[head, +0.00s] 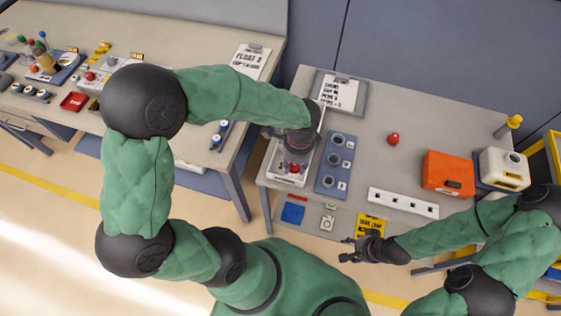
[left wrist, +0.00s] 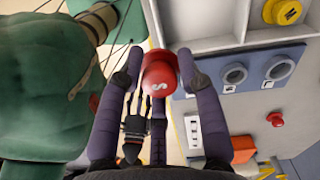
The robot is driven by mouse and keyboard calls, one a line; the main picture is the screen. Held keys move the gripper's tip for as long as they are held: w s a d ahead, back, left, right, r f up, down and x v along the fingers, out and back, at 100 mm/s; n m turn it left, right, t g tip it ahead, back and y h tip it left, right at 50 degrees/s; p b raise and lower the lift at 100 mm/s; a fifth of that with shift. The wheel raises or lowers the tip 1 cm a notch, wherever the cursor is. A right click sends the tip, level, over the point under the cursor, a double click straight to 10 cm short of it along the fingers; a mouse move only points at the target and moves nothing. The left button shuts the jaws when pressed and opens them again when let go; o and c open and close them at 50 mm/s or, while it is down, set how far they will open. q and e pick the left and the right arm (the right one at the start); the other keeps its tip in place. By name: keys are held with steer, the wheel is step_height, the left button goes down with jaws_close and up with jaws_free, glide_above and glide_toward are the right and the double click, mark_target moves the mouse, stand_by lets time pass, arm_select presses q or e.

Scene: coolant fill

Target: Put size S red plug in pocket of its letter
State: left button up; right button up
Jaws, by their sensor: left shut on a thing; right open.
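My left gripper (head: 294,161) is shut on a red plug (head: 294,169), over the white tray (head: 273,172) at the left side of the near table. In the left wrist view the red plug (left wrist: 160,80) sits between the two fingertips, and its face shows a letter S. The blue pocket block (head: 322,184) lies just right of the tray, with round pockets in a row. It also shows in the left wrist view (left wrist: 212,92), right of the held plug. The pocket letters are too small to read surely. My right gripper (head: 357,250) is open and empty near the table's front edge.
A red knob-like piece (head: 393,139) stands alone right of the block. A white strip with holes (head: 403,203), an orange box (head: 448,172) and a white canister (head: 502,169) are further right. A clipboard (head: 340,93) lies behind. A yellow plug (left wrist: 283,11) shows in the left wrist view.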

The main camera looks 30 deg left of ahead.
arm_select(q)
steer(key=b, duration=0.2)
glide_above(282, 161)
steer(key=s+d, duration=0.1)
steer(key=s, duration=0.1)
steer(key=f, duration=0.6)
steer(key=shift+w+d+f, duration=0.15)
steer(key=shift+d, duration=0.05)
steer(key=shift+a+f, duration=0.15)
steer(key=shift+f, duration=0.05)
steer(key=shift+w+a+f+b, duration=0.15)
steer(key=shift+f+b, duration=0.2)
steer(key=shift+f, duration=1.35)
steer(key=shift+f, duration=0.1)
steer(key=shift+f, duration=0.1)
steer(key=o, duration=0.5)
